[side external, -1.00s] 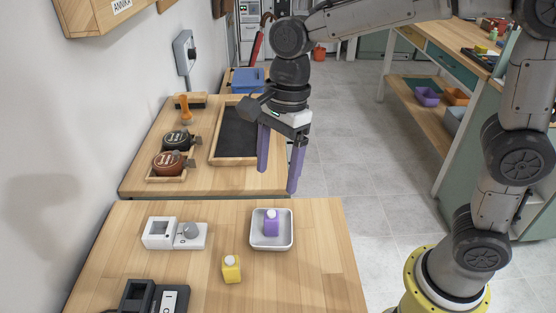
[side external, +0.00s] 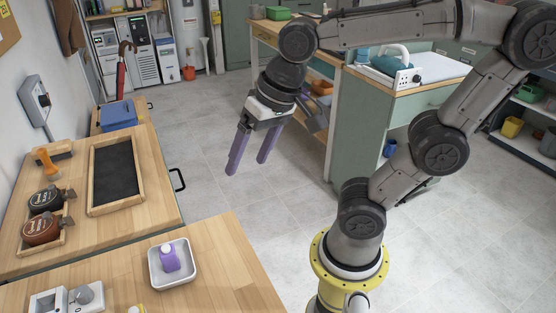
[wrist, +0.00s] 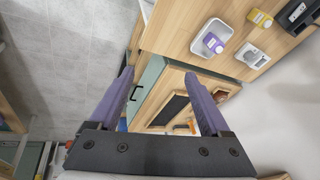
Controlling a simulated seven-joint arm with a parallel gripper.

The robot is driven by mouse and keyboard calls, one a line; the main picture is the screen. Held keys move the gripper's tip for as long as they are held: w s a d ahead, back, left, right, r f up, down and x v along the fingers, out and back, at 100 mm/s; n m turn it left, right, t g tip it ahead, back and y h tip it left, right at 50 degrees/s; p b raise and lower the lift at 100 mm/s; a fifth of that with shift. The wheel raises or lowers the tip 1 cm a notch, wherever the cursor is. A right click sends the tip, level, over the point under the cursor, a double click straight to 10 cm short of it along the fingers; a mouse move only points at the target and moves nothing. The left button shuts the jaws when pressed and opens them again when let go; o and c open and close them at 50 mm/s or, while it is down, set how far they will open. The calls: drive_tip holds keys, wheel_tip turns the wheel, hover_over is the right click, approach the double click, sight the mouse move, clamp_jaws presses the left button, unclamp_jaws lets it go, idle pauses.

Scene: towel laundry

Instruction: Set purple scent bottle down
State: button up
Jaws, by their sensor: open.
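The purple scent bottle (side external: 169,257) with a white cap stands inside a small white tray (side external: 190,270) on the near wooden table. In the wrist view the bottle (wrist: 213,42) shows in the tray (wrist: 204,53) near the top. My gripper (side external: 248,166) has purple fingers, is open and holds nothing. It hangs in the air over the grey floor, above and to the right of the tables, well apart from the bottle. It also shows in the wrist view (wrist: 160,100).
A yellow bottle (wrist: 260,18) and a white device with a grey knob (side external: 68,300) are near the tray. The farther table holds a dark framed board (side external: 112,172), round tins (side external: 41,229) and a brush. The table's right part is clear.

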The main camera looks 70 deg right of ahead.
drive_tip(key=s+d+n, duration=0.1)
drive_tip(key=s+f+n, duration=0.1)
drive_tip(key=s+n, duration=0.1)
drive_tip(key=s+d+f+n+t, duration=0.1)
drive_tip(key=n, duration=0.1)
drive_tip(key=shift+s+d+h, duration=0.25)
drive_tip(key=shift+d+h, duration=0.1)
drive_tip(key=shift+h, duration=0.05)
